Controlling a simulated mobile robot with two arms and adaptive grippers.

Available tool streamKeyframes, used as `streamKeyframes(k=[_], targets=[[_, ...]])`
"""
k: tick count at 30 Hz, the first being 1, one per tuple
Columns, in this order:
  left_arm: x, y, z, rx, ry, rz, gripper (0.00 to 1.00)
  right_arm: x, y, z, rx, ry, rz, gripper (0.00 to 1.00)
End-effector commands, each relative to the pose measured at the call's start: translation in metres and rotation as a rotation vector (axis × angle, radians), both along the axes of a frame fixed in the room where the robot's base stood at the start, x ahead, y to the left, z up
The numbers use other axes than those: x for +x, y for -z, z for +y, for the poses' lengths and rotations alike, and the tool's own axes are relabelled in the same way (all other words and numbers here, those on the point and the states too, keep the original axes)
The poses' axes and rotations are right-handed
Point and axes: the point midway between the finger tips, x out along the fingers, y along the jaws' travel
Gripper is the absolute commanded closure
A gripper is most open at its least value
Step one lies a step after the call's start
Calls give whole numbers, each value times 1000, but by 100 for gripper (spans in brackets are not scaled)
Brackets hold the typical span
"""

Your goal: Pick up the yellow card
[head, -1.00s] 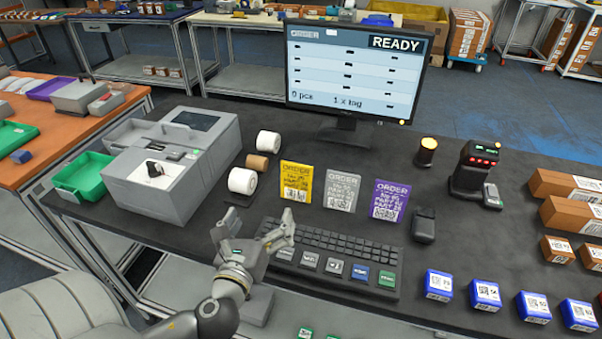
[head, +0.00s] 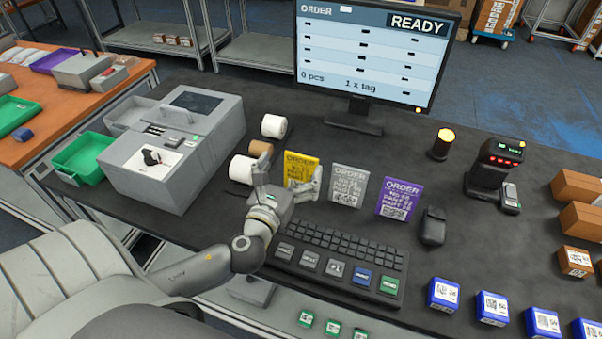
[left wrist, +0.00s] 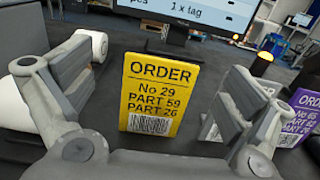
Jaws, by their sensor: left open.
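The yellow card (head: 299,167) stands leaning on the dark table, first from the left of three order cards. In the left wrist view the yellow card (left wrist: 158,92) reads ORDER, No 29, PART 59, PART 26, with a barcode below. My left gripper (head: 291,180) is open in front of the card and hides part of it in the head view. In the left wrist view the open fingers (left wrist: 155,95) stand on either side of the card, with gaps to both. The grey card (head: 347,186) and the purple card (head: 399,198) stand to its right. My right gripper is not in view.
A keyboard (head: 340,245) lies just in front of the cards. The monitor (head: 375,55) stands behind. A black scanner pouch (head: 433,227) lies to the right.

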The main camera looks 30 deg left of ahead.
Motion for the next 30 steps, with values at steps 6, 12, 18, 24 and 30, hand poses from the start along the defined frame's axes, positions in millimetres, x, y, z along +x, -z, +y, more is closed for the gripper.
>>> streamKeyframes(k=[6, 12, 18, 24, 30], targets=[[28, 3, 2, -1, -1, -2, 0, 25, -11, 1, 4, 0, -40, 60], [46, 5, 6, -2, 0, 0, 0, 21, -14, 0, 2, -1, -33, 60], [49, 6, 6, -2, 0, 1, 0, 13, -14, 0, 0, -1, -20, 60], [48, 6, 6, -2, 0, 1, 15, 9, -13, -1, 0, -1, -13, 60], [48, 6, 6, -2, 0, 1, 41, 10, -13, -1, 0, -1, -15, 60]])
